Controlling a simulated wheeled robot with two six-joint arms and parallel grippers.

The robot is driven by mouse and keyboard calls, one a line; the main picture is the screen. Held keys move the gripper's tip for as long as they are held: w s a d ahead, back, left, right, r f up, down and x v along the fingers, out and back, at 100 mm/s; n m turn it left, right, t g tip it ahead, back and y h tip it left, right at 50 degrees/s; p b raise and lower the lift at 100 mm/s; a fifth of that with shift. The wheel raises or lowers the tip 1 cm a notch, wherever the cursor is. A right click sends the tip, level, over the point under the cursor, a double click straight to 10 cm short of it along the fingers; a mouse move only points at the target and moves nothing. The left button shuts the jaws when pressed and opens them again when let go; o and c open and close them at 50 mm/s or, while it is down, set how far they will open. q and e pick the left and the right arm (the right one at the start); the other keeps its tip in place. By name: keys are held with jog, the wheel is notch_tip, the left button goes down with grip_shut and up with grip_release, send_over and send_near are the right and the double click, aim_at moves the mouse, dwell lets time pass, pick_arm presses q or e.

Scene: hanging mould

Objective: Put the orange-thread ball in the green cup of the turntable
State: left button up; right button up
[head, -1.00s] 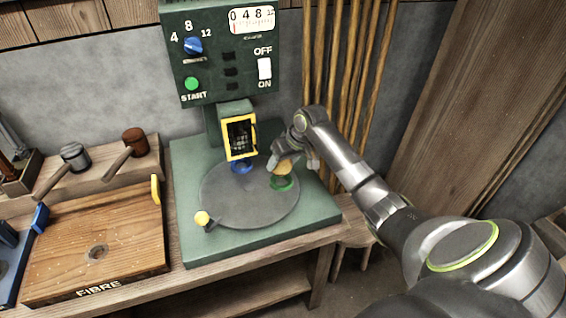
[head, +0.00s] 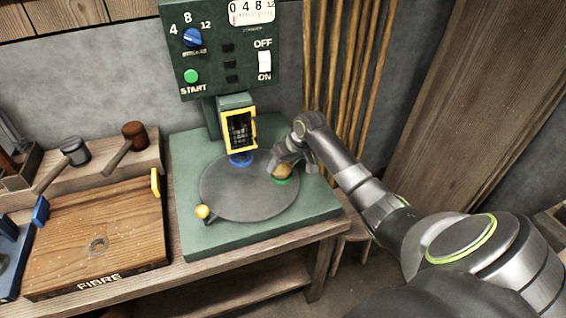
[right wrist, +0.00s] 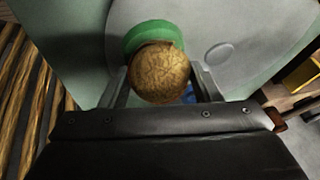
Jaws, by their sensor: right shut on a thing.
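The orange-thread ball (right wrist: 160,73) is between the fingers of my right gripper (right wrist: 160,90), which is shut on it. In the head view the ball (head: 282,171) shows at the green cup (head: 284,180), with my right gripper (head: 287,160) around it. The right wrist view shows the green cup (right wrist: 150,32) just beyond the ball and partly hidden by it. I cannot tell whether the ball touches the cup's bottom. The grey turntable (head: 240,195) carries the green cup on its right side and a blue cup (head: 240,159) at its back. My left gripper is not in view.
A yellow-framed guard (head: 239,131) stands behind the blue cup. A yellow knob (head: 202,211) sticks out at the turntable's front left. The control panel (head: 222,55) rises behind. Wooden poles (head: 350,70) lean at the right. The wooden FIBRE board (head: 95,235) lies at the left.

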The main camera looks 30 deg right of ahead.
dwell(0.3)
jog(key=o, duration=1.1)
jog(key=shift+o, duration=0.2)
jog(key=v, duration=1.7)
jog(key=shift+r+p, duration=0.15)
jog(key=shift+p, duration=0.25)
jog(key=shift+s+a, duration=0.1)
jog(key=shift+s, duration=0.05)
